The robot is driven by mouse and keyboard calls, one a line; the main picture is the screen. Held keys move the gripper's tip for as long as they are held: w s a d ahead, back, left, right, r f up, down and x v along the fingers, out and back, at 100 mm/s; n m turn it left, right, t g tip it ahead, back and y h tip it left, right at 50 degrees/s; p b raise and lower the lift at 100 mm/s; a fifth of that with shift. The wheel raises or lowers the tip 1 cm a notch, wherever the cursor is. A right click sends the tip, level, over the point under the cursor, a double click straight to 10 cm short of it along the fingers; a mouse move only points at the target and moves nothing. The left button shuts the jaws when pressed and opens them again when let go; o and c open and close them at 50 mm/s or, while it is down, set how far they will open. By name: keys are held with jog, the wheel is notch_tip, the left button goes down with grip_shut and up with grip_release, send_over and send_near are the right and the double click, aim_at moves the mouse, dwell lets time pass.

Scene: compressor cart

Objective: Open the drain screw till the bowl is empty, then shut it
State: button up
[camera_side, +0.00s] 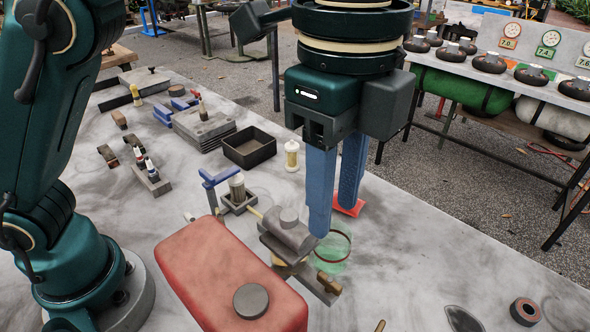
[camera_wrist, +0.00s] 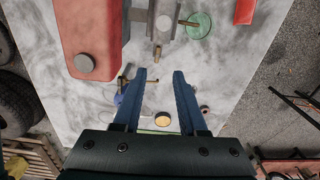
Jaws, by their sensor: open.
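The compressor's red tank (camera_side: 215,265) with its dark cap lies left of a grey metal body (camera_side: 290,238). A brass fitting (camera_side: 328,282) sticks out of that body's near end and also shows in the wrist view (camera_wrist: 157,52); I cannot tell whether it is the drain screw. A clear green bowl-like vessel (camera_side: 333,250) with a dark ring stands to the right, also in the wrist view (camera_wrist: 203,28); its liquid level is unclear. My gripper (camera_side: 334,222) has its blue fingers apart and empty, above and partly in front of the vessel. Contact cannot be told.
A black tray (camera_side: 249,147), a small white bottle (camera_side: 292,156) and stacked grey plates (camera_side: 203,127) stand behind. A red flat piece (camera_side: 350,205) lies behind the fingers. A dark ring (camera_side: 525,311) lies at the near right. The bench right of the vessel is mostly clear.

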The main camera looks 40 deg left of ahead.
aim_at(330, 280)
jog(key=shift+m, duration=0.3)
jog(key=shift+s+d+f, duration=0.1)
jog(key=shift+d+f, duration=0.1)
jog(key=shift+f, duration=2.5)
jog(key=shift+s+d+f, duration=0.1)
jog(key=shift+d+f, duration=0.1)
jog(key=shift+f, duration=2.45)
grip_shut()
